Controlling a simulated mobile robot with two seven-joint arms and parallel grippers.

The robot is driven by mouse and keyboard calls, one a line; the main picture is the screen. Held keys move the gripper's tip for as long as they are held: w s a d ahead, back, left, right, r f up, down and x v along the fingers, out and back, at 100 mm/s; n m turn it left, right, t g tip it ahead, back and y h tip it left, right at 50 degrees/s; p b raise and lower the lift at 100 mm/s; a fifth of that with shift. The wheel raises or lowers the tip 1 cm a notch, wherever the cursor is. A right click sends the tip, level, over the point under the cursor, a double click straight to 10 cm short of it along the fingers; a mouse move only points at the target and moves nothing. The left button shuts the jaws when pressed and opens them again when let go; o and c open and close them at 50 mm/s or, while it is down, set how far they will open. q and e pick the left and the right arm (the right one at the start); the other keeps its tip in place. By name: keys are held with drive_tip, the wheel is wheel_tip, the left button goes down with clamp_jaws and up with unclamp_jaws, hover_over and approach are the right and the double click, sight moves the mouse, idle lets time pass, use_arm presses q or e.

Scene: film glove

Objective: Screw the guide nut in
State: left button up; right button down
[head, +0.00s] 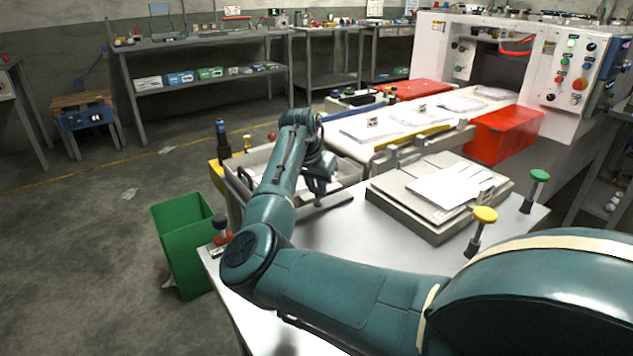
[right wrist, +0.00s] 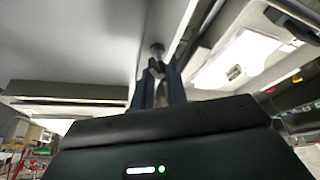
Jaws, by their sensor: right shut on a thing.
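In the right wrist view, a small grey metal piece, which looks like the guide nut (right wrist: 157,48), is at the fingertips of my right gripper (right wrist: 158,68). The gripper is shut on it, beside a pale flat surface. Its thread and any hole are too small or hidden to tell. In the head view my right gripper (head: 318,187) points down at the front right of the grey tray (head: 345,180), near the steel table (head: 320,225). The nut is hidden there by the gripper and arm. My left gripper is not in view.
A grey block with white sheets (head: 450,186) lies right of the gripper. A yellow knob (head: 485,215) and a green knob (head: 540,176) stand on the table's right side. A green bin (head: 185,240) stands on the floor at left. A red box (head: 500,135) is behind.

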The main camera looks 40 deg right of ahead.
drive_tip(key=shift+r+p, duration=0.25)
drive_tip(key=shift+p, duration=0.25)
drive_tip(key=shift+m+g+p, duration=0.3)
drive_tip(key=shift+m+p, duration=0.2)
drive_tip(key=shift+m, duration=0.1)
drive_tip(key=shift+w+m+g+p, duration=0.1)
drive_tip(key=shift+m+g+p, duration=0.2)
drive_tip(key=shift+m+p, duration=0.55)
drive_tip(key=m, duration=0.1)
drive_tip(key=m+g, duration=0.1)
drive_tip(key=shift+w+f+m+p, duration=0.1)
drive_tip(key=shift+f+m+p, duration=0.1)
drive_tip(key=shift+m+p, duration=0.2)
drive_tip(key=shift+f+m+g, duration=0.1)
drive_tip(key=shift+m+g, duration=0.2)
drive_tip(key=shift+m, duration=0.45)
drive_tip(key=shift+w+m+g+b, duration=0.1)
drive_tip(key=shift+m+g+b, duration=0.2)
drive_tip(key=shift+m+b, duration=0.5)
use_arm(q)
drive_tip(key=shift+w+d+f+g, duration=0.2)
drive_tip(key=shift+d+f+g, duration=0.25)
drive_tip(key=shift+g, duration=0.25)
use_arm(e)
drive_tip(key=shift+m, duration=0.7)
